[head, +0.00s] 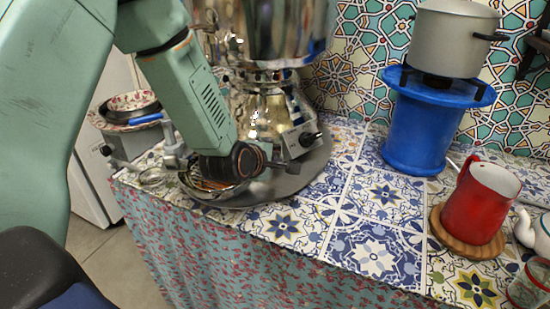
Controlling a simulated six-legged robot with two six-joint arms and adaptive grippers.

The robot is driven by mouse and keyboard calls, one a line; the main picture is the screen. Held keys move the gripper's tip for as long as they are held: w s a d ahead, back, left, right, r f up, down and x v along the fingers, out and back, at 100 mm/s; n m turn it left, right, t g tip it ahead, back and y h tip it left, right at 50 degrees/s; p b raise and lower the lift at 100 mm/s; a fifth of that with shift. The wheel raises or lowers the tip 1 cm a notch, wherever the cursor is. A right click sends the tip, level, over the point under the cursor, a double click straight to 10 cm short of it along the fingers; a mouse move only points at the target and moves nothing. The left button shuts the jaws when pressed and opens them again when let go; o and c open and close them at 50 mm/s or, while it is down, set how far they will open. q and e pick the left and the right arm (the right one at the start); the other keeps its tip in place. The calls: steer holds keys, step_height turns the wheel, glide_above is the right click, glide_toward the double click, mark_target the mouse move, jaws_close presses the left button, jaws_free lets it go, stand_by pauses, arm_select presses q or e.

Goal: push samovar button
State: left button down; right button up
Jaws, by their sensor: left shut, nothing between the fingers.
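The samovar (262,112) is shiny metal and stands on a dark round tray (285,187) at the back left of the tiled counter. A small pale box with a dark knob (306,138) sits at the right of its base. My left arm comes down in front of the samovar and covers part of its body and base. My left gripper (283,158) is shut and empty, low in front of the base and close to the box. I cannot tell whether it touches the box. My right gripper is not in view.
A red jug (480,205) stands on a wooden board (455,240) at the right. A blue stand (418,130) holds a grey pot (452,38) at the back. Patterned bowls (133,102) sit at the left. The tiled counter (375,225) is clear in the middle.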

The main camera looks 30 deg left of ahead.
arm_select(q)
steer(key=shift+s+d+b, duration=0.2)
steer(key=shift+s+d, duration=0.7)
steer(key=shift+s, duration=0.35)
steer(key=shift+s+d+b, duration=0.15)
steer(key=shift+s+d, duration=0.75)
steer(key=shift+s, duration=0.3)
